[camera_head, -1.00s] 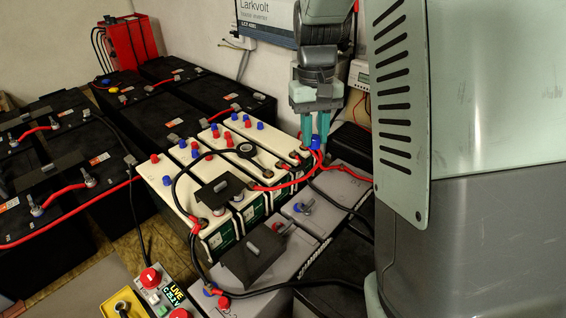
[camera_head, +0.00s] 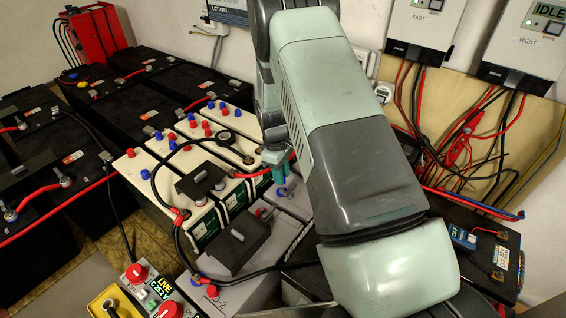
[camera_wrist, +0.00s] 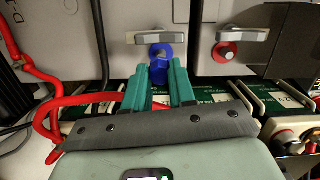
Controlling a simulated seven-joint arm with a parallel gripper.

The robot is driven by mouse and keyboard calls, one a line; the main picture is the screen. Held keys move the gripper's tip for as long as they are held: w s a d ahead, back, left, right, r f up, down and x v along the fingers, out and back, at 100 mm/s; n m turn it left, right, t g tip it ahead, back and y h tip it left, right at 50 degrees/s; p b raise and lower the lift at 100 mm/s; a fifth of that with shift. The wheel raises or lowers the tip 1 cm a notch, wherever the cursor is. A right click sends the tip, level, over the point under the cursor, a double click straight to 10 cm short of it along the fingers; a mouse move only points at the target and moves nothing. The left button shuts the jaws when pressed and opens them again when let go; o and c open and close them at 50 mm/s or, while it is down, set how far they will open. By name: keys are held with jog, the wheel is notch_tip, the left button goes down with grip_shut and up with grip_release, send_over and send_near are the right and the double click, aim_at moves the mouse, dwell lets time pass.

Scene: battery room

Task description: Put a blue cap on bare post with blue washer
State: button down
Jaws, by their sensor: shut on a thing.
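My gripper (camera_wrist: 165,82) has teal fingers shut on a blue cap (camera_wrist: 159,73). In the head view my gripper (camera_head: 279,172) is low over the grey battery (camera_head: 297,205), and my arm hides part of it. Just beyond the cap in the wrist view is a post with a blue washer (camera_wrist: 161,51) and a flat grey metal tab (camera_wrist: 157,37). The washer also shows in the head view (camera_head: 284,191), just below the fingertips. Cap and washer overlap in the wrist view; I cannot tell whether they touch.
A post with a red washer (camera_wrist: 226,53) stands to the right in the wrist view. A red cable (camera_wrist: 72,100) runs left of the fingers. White batteries with loose red and blue caps (camera_head: 190,135) stand behind. A dark cover (camera_head: 236,241) lies on a nearer grey battery.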

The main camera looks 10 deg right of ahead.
aim_at(282, 188)
jog(key=shift+f, duration=2.3)
jog(key=shift+s, duration=0.1)
jog(key=c, duration=0.8)
grip_release()
jog(key=shift+c, duration=0.2)
jog(key=shift+r, duration=0.1)
jog(key=shift+w+a+r, duration=0.1)
jog(key=shift+r, duration=1.05)
jog(key=shift+w+a+r, duration=0.1)
jog(key=shift+r, duration=1.05)
